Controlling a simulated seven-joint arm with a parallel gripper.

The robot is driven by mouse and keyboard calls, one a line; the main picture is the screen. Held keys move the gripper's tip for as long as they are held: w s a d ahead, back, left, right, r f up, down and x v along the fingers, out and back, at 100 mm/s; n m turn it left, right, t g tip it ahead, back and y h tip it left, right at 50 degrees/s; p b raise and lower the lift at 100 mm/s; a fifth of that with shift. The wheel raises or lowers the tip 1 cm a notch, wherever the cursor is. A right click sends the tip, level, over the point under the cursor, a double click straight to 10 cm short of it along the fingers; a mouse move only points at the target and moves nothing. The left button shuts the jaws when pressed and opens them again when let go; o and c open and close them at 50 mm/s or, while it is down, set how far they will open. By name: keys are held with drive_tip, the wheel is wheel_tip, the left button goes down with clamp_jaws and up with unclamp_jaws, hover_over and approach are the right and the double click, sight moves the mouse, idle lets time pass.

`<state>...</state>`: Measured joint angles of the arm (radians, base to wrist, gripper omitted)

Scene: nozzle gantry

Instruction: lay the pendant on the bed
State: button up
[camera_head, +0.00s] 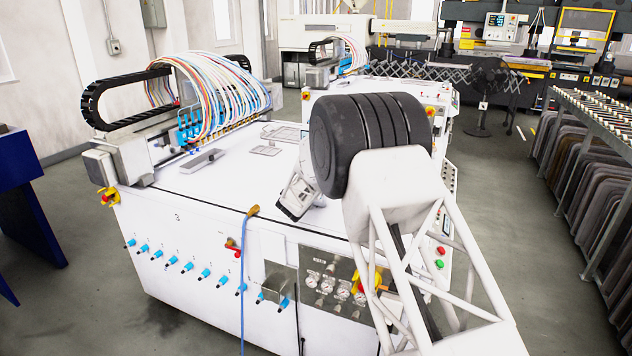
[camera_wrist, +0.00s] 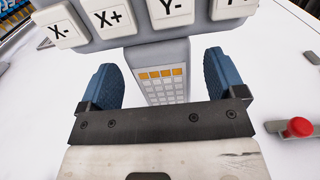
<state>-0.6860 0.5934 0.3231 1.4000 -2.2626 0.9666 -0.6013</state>
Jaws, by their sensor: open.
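The pendant (camera_wrist: 160,98) shows in the wrist view as a grey body. Its wide part at the top carries large white keys marked X-, X+ and Y-. A narrower part with a grid of orange and white squares runs down between my fingers. My gripper (camera_wrist: 158,78) is open, with a blue pad on each side of this narrow part and gaps visible. The white bed (camera_wrist: 35,130) shows around it; I cannot tell whether the pendant touches it. In the head view my gripper (camera_head: 292,208) is over the front of the bed (camera_head: 225,186), and I cannot make out the pendant.
A red knob (camera_wrist: 298,127) on a grey piece is at the right in the wrist view. In the head view, flat grey pieces (camera_head: 265,150) lie farther back on the bed. The nozzle gantry with coloured hoses (camera_head: 215,95) stands at the back left. Bare bed lies between.

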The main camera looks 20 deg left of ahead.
drive_tip(key=shift+r, duration=0.15)
drive_tip(key=s, duration=1.2)
idle(0.3)
drive_tip(key=shift+d, duration=0.1)
idle(0.7)
